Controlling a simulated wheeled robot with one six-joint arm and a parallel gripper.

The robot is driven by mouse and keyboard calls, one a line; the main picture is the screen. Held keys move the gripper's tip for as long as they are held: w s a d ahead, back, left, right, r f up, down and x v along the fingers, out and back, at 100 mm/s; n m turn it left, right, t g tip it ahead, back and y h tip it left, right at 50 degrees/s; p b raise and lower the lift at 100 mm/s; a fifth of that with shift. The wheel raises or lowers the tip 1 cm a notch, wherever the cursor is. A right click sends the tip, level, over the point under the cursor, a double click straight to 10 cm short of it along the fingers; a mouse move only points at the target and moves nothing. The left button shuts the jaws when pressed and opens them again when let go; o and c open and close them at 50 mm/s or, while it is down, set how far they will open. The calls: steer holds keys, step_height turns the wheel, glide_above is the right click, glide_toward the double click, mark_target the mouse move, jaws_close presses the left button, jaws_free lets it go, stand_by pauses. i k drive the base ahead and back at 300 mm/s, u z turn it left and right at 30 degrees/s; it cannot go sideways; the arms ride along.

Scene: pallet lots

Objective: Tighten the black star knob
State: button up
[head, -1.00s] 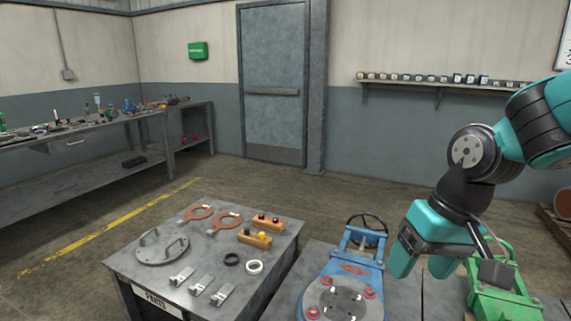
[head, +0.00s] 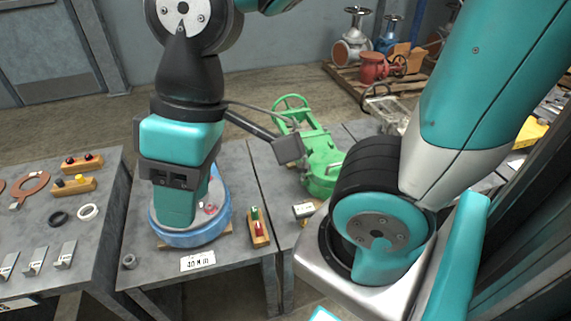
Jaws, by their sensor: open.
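I cannot make out a black star knob for sure. My gripper (head: 177,220) points down over the round blue valve body (head: 160,235) on the middle table. It hides most of the top of that body, and a small red part shows just right of the fingers. The gripper is open, with nothing seen held in it. Whether it touches the valve body is unclear. On the left table, a wooden block (head: 88,186) carries small yellow and black pieces, too small to identify.
A wooden block with red and green pieces (head: 258,232) stands right of the valve body. A sign (head: 198,261) and a small grey nut-like piece (head: 129,261) lie at the front. A green valve (head: 322,160) is behind right. The left table (head: 105,240) holds rings and brackets.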

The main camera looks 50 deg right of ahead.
mark_target(305, 169)
steer(key=u, duration=1)
steer(key=k, duration=0.9)
steer(key=z, duration=1.65)
steer(key=i, duration=0.5)
